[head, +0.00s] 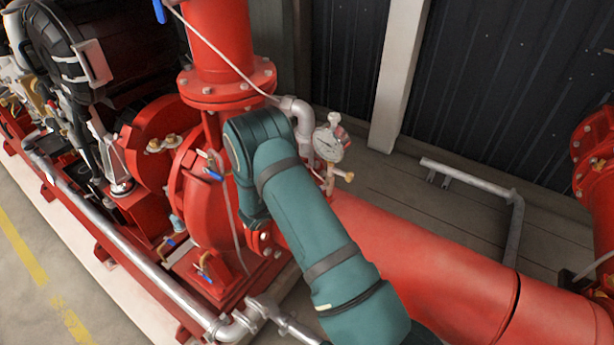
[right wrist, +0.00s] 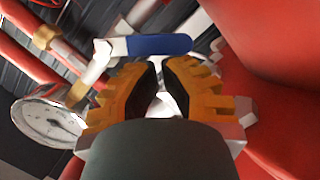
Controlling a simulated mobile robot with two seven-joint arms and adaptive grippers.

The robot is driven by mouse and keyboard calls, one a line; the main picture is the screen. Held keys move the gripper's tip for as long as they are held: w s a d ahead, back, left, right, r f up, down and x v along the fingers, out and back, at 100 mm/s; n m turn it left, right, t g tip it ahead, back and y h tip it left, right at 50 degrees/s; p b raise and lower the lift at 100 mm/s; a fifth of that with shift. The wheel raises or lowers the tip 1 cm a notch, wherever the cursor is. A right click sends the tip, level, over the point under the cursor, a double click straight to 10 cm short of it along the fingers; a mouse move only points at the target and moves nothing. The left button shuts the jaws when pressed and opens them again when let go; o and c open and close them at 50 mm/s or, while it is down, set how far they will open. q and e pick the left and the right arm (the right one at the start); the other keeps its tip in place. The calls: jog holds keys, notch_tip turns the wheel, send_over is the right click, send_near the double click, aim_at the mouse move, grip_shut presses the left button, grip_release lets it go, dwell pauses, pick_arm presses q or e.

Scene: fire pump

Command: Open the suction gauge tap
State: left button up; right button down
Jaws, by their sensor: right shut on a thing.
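In the right wrist view the gauge tap has a blue lever handle (right wrist: 160,45), lying roughly level across the picture just beyond my right gripper (right wrist: 160,85). The yellow fingers with black pads are closed in on a pale metal part of the tap; the exact contact is partly hidden. A round white-faced gauge (right wrist: 48,122) is at the left of that view. In the head view a gauge (head: 331,143) stands above the red suction pipe (head: 430,260), beside my green right arm. The arm hides my right gripper and the tap there. My left gripper is out of view.
A red flanged vertical pipe (head: 222,50) and the pump casing (head: 205,200) stand close to my arm. Other blue-handled valves (head: 212,174) are on the casing. A grey pipe (head: 470,180) crosses the floor at right. In the wrist view, red pipework crowds the right side.

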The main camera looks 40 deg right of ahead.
jog(key=shift+s+f+n+g+h, duration=0.15)
jog(key=shift+f+n, duration=0.2)
jog(key=shift+n, duration=0.25)
jog(key=shift+s+f+n+g+h, duration=0.15)
jog(key=shift+f+n, duration=0.2)
jog(key=shift+n, duration=0.25)
jog(key=shift+s+d+f+n+h, duration=0.15)
jog(key=shift+f+n, duration=0.1)
jog(key=shift+n, duration=0.3)
jog(key=shift+s+f+n+h, duration=0.15)
jog(key=shift+f+n, duration=0.1)
jog(key=shift+n, duration=0.3)
jog(key=shift+r, duration=0.1)
jog(key=a, duration=1.2)
jog(key=shift+s+r, duration=0.2)
